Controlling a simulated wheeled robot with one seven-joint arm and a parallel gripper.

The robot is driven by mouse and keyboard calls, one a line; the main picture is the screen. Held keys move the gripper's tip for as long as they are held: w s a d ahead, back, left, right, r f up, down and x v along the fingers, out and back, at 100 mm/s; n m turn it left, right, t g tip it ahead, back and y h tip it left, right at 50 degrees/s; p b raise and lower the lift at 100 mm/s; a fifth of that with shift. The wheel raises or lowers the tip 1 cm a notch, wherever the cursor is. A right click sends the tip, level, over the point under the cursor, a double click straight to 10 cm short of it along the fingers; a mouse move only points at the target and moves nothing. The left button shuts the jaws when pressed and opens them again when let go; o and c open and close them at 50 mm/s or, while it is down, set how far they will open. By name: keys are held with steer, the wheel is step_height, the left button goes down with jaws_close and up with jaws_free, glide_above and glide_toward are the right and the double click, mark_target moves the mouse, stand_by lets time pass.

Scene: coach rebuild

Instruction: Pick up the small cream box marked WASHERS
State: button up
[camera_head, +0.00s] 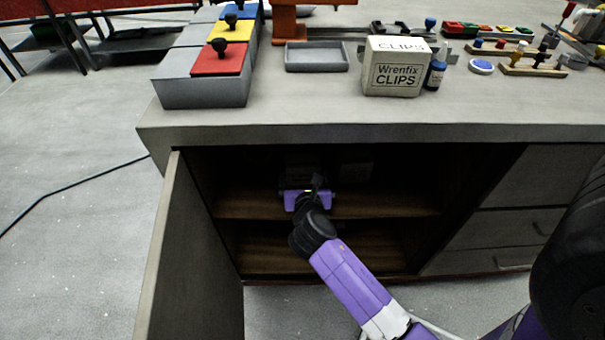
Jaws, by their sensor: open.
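My gripper (306,182) reaches into the open cupboard under the bench, above the upper shelf (390,205). Its purple body hides most of what lies in front of its fingers, and the fingertips are in deep shade. A dim boxy shape (355,172) stands at the back of that shelf, right of my gripper. No lettering on it can be read. Another faint shape shows just behind my gripper, too dark to identify. I cannot make out the word WASHERS anywhere. The cream box on the bench top (396,68) is marked Wrenfix CLIPS.
The cupboard door (165,255) stands open at the left. Drawers (510,230) close off the right side. A lower shelf (320,250) looks empty.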

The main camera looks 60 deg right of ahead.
steer(key=x, duration=0.2)
steer(key=b+x, duration=0.1)
steer(key=x, duration=0.1)
steer(key=b+x, duration=0.1)
steer(key=x, duration=0.2)
steer(key=shift+w+a+f, duration=0.15)
steer(key=shift+a+f, duration=0.05)
steer(key=shift+f, duration=0.05)
steer(key=shift+r, duration=0.1)
steer(key=c, duration=1.6)
